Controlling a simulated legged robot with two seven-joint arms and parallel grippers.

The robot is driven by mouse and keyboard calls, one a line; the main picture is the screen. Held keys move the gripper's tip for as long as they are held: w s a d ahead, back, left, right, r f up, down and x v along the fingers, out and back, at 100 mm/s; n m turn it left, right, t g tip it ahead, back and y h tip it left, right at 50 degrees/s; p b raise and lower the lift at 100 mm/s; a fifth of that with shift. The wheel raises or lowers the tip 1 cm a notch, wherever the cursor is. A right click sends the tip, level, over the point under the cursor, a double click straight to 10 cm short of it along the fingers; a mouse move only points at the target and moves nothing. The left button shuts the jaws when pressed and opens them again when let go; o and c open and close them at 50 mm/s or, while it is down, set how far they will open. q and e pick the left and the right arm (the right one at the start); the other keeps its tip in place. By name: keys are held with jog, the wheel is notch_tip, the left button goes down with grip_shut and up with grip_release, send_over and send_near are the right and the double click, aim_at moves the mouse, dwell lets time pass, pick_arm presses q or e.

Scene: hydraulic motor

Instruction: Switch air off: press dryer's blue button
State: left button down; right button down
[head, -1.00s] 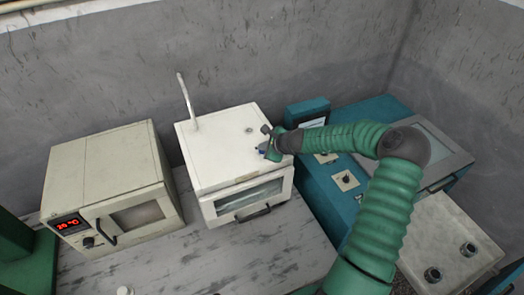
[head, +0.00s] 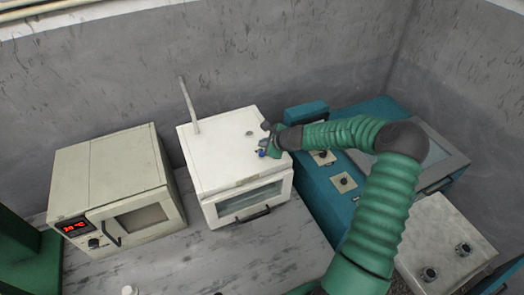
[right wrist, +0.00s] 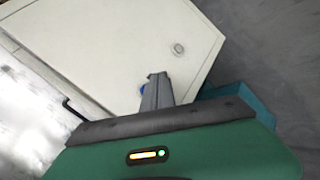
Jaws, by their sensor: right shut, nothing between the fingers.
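The dryer is a white box (head: 215,155) with a glass front door and a black handle, in the middle of the head view. Its blue button (head: 262,153) shows on the top near the right front corner. My right gripper (head: 266,150) is shut and empty, with its tips right at the button; I cannot tell whether they touch it. In the right wrist view the closed fingers (right wrist: 155,90) lie over the dryer top (right wrist: 110,50), and a bit of the blue button (right wrist: 142,88) shows beside them. My left gripper is not in view.
A beige oven (head: 110,185) with a red display stands left of the dryer. A teal machine (head: 325,190) stands close on the right, under my right arm. A grey box with two knobs (head: 440,245) is at the lower right. The marble counter (head: 225,265) in front is mostly clear.

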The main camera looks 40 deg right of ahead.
notch_tip(320, 180, up, 3)
jog(key=shift+r+p, duration=0.1)
jog(key=shift+p, duration=0.95)
